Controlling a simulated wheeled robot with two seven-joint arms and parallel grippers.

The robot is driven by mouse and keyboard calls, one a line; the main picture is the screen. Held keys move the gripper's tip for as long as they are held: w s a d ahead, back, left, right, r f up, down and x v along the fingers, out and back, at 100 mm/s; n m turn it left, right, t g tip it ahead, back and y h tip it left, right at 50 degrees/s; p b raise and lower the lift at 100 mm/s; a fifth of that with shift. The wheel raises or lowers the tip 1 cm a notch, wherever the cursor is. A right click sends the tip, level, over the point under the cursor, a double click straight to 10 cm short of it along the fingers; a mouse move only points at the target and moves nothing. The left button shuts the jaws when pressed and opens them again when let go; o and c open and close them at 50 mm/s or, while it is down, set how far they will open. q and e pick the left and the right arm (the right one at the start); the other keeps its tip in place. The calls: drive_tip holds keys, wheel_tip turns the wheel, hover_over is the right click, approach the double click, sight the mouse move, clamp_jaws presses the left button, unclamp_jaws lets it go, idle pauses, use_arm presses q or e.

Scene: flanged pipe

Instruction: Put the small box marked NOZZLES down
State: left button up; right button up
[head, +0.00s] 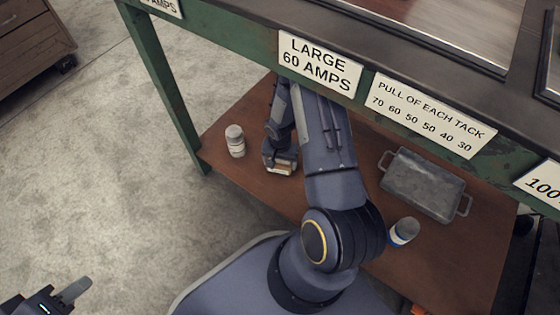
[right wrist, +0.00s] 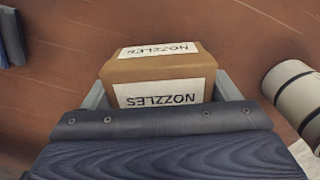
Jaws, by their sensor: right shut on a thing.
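The small cardboard box marked NOZZLES (right wrist: 160,65) sits between the two fingers of my right gripper (right wrist: 162,90), with white labels on its top and near side. In the head view the box (head: 284,168) is partly covered by my right gripper (head: 279,155), which is shut on it low over the brown lower shelf (head: 240,110). I cannot tell whether the box touches the shelf. My left gripper (head: 72,292) is at the bottom left corner, far from the box, with only one finger clear to see.
A white bottle (head: 235,141) stands on the shelf left of the box. A grey metal container with handles (head: 425,183) and a blue-and-white can (head: 403,232) are to the right. The green bench edge (head: 235,35) overhangs the shelf.

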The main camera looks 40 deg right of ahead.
drive_tip(key=shift+f+b, duration=0.5)
drive_tip(key=shift+f, duration=0.05)
drive_tip(key=o, duration=1.2)
drive_tip(key=shift+r, duration=0.1)
wheel_tip(320, 180, up, 8)
drive_tip(key=p, duration=0.5)
drive_tip(key=shift+f, duration=0.25)
drive_tip(key=shift+f, duration=0.1)
